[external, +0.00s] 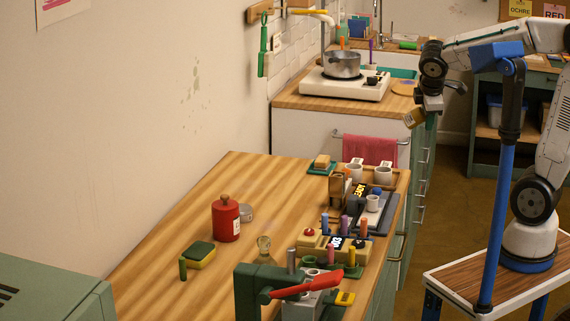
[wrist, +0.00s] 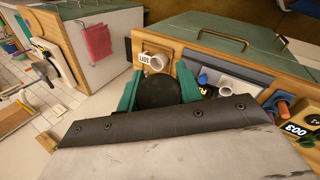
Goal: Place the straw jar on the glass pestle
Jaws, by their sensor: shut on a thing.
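My gripper (external: 429,103) hangs off the right side of the wooden table, at the end of my raised arm. It is shut on a small straw-coloured thing (external: 413,118), likely the straw jar, held tilted in the air. In the wrist view, green fingers (wrist: 157,86) clasp a dark round end (wrist: 158,94), which looks like the jar's lid or base; a dark bar hides part of it. The glass pestle (external: 264,245), a clear knobbed piece, stands on the table left of the numbered blocks, well away from my gripper.
A green press with a red lever (external: 305,285) is in front. White cups (external: 383,175) and trays line the right edge. The table's back left is clear.

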